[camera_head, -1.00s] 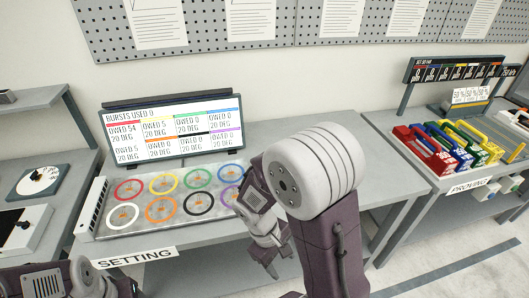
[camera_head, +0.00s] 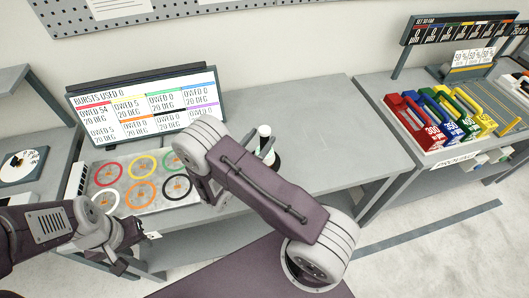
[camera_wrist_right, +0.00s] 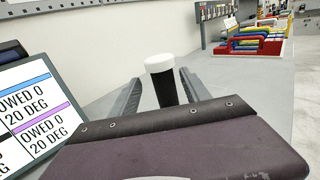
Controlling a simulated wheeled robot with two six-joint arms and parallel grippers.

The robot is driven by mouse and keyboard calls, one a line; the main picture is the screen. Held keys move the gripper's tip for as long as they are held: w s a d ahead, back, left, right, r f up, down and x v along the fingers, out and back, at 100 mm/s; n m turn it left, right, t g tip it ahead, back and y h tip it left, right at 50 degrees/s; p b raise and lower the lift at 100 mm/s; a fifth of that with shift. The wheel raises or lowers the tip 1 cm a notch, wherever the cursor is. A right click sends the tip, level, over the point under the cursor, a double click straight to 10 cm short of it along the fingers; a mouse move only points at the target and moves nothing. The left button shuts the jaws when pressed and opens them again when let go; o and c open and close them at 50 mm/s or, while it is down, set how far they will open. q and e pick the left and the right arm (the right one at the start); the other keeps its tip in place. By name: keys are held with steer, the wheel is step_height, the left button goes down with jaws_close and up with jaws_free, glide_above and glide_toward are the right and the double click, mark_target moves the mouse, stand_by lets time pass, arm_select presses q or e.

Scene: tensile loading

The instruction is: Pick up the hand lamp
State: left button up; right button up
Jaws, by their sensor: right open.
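The hand lamp looks to be an upright black cylinder with a white top (camera_wrist_right: 160,63), standing on the grey table. In the head view its white top (camera_head: 265,130) shows just beyond my right wrist, its lower part partly hidden. My right gripper (camera_wrist_right: 162,85) is open, one finger on each side of the lamp in the wrist view. I cannot tell if a finger touches it. My left gripper (camera_head: 135,236) is low in front of the table's left part, away from the lamp; its jaw opening is unclear.
A screen (camera_head: 148,107) stands behind a tray of coloured rings (camera_head: 140,192) on the table's left. The table (camera_head: 315,125) is clear right of the lamp. Another bench at the right holds coloured handled blocks (camera_head: 440,115). A pegboard hangs on the wall.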

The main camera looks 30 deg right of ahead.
mark_target(268, 129)
steer(key=shift+w+d+r+p, duration=0.25)
steer(key=shift+d+p, duration=0.2)
steer(key=shift+d, duration=0.15)
steer(key=shift+w+d+r+p, duration=0.25)
steer(key=shift+d+p, duration=0.15)
steer(key=shift+d, duration=0.2)
steer(key=shift+f+x, duration=0.25)
steer(key=shift+x, duration=0.85)
steer(key=shift+w+d+f, duration=0.1)
steer(key=c, duration=0.7)
jaws_close()
